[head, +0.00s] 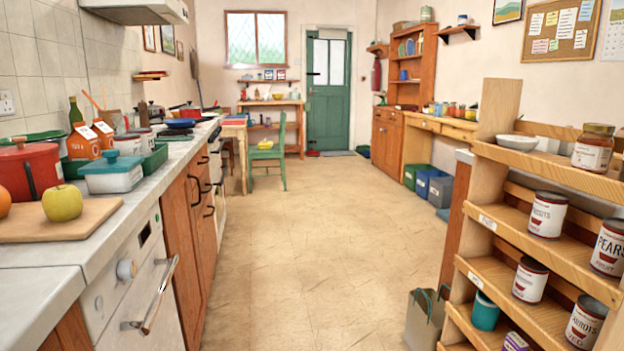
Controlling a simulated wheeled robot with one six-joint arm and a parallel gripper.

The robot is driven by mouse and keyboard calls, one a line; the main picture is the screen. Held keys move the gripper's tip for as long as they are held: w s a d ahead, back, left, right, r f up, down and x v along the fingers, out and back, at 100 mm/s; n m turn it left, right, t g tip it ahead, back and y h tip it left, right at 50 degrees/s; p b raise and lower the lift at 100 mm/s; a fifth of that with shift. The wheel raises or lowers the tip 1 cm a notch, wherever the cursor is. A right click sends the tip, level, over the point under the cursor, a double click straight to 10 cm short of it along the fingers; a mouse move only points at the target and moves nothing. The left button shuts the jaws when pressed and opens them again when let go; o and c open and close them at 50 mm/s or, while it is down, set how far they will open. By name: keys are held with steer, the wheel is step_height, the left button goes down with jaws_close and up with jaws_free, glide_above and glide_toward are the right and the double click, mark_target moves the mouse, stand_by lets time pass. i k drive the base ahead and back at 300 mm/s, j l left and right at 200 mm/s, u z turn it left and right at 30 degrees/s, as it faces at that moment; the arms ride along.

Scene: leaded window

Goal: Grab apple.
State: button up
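A yellow-green apple (62,203) sits on a wooden cutting board (70,223) on the left counter. Its top and front are in clear view. An orange fruit (3,201) is partly cut off at the left picture edge, on the same board. My gripper is not in view.
A red pot (30,169) and a white and teal lidded dish (112,176) stand just behind the apple. Cartons, a bottle and pans crowd the counter further back. A wooden shelf (490,262) with several cans stands at right. The floor (310,250) between is clear.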

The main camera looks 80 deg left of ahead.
mark_target(64, 203)
steer(key=u, duration=3.7)
